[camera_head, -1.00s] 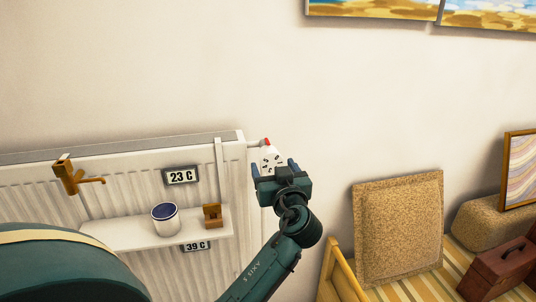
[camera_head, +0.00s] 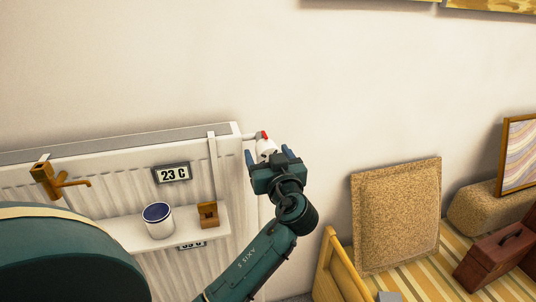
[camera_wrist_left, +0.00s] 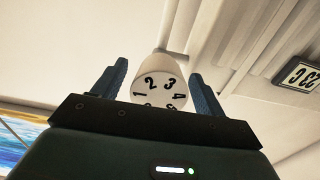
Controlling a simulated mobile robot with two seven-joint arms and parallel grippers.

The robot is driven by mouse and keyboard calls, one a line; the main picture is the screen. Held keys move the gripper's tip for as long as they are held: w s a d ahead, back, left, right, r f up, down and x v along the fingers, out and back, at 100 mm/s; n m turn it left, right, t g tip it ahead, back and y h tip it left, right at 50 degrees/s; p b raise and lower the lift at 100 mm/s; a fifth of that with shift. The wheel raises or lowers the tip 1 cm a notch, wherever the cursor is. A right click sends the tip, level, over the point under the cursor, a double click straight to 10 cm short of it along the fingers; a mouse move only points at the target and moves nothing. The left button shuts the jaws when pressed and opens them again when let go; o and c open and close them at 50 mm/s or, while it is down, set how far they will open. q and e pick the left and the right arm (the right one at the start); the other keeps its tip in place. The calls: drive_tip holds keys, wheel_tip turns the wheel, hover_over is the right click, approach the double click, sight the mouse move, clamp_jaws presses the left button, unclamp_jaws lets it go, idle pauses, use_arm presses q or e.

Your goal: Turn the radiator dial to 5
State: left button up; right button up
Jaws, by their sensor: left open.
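The white radiator dial (camera_head: 266,149) sits at the radiator's upper right corner, with a red part just above it. In the left wrist view the dial (camera_wrist_left: 160,82) faces me, with black numbers 1, 2, 3 and 4 readable; its lower numbers are partly hidden by my gripper. My left gripper (camera_head: 269,154) is open right in front of the dial. In the left wrist view its fingers (camera_wrist_left: 159,75) stand on either side of the dial, with gaps visible. My right gripper is not in view.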

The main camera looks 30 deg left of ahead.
use_arm(q)
drive_tip(key=shift+c, duration=0.3)
drive_tip(key=c, duration=0.9)
drive_tip(key=shift+o, duration=0.2)
drive_tip(key=shift+m, duration=0.4)
drive_tip(key=m, duration=0.2)
drive_tip(key=shift+m, duration=0.4)
drive_tip(key=shift+r+m+p, duration=0.1)
drive_tip(key=shift+m+p, duration=0.5)
drive_tip(key=shift+m, duration=1)
